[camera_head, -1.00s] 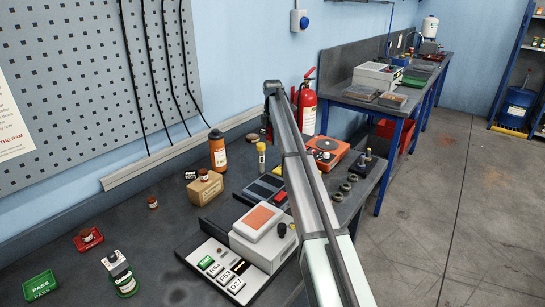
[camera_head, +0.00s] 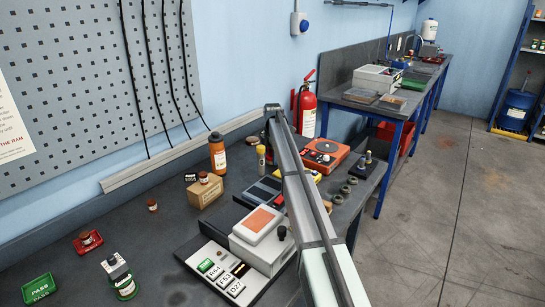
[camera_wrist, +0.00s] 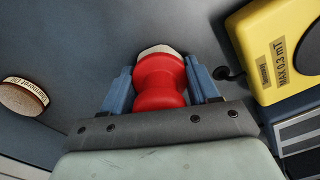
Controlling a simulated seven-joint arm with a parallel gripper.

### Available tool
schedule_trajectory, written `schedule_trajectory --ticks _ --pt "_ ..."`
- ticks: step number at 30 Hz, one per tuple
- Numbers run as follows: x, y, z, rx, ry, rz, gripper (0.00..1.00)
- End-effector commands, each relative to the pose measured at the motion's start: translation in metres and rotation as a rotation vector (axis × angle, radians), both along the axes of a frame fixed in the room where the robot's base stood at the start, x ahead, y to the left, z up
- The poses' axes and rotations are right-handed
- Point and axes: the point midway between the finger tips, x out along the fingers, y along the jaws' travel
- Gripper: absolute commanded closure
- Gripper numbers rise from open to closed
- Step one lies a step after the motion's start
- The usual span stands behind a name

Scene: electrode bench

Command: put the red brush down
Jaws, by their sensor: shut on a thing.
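The red brush (camera_wrist: 160,82) shows in the wrist view as a red, waisted handle with a pale end at the top. It is between the two blue fingers of my gripper (camera_wrist: 164,88), which is shut on it. The brush is close above the dark bench top (camera_wrist: 80,45) in this view; whether it touches the surface I cannot tell.
A yellow meter (camera_wrist: 270,50) is close on the gripper's right, and a round, labelled wooden piece (camera_wrist: 20,98) is on the left. In the head view, an orange bottle (camera_head: 217,152), an orange-red device (camera_head: 322,155) and a key panel (camera_head: 222,272) stand on the bench.

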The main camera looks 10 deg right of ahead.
Motion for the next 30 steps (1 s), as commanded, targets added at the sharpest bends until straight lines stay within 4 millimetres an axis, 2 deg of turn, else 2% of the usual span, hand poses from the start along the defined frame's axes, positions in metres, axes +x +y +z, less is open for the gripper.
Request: schedule_trajectory --ticks 3,4,11,22,26,30 --pt "0.0 0.0 -0.003 0.0 0.0 0.0 0.71" --pt "0.0 0.0 -0.002 0.0 0.0 0.0 0.37" --pt "0.0 0.0 -0.002 0.0 0.0 0.0 0.15" --pt "0.0 0.0 0.005 0.0 -0.001 0.0 0.15" --pt "0.001 0.0 0.021 0.0 -0.001 0.0 0.15" --pt "0.001 0.0 0.047 0.001 -0.002 0.0 0.15"
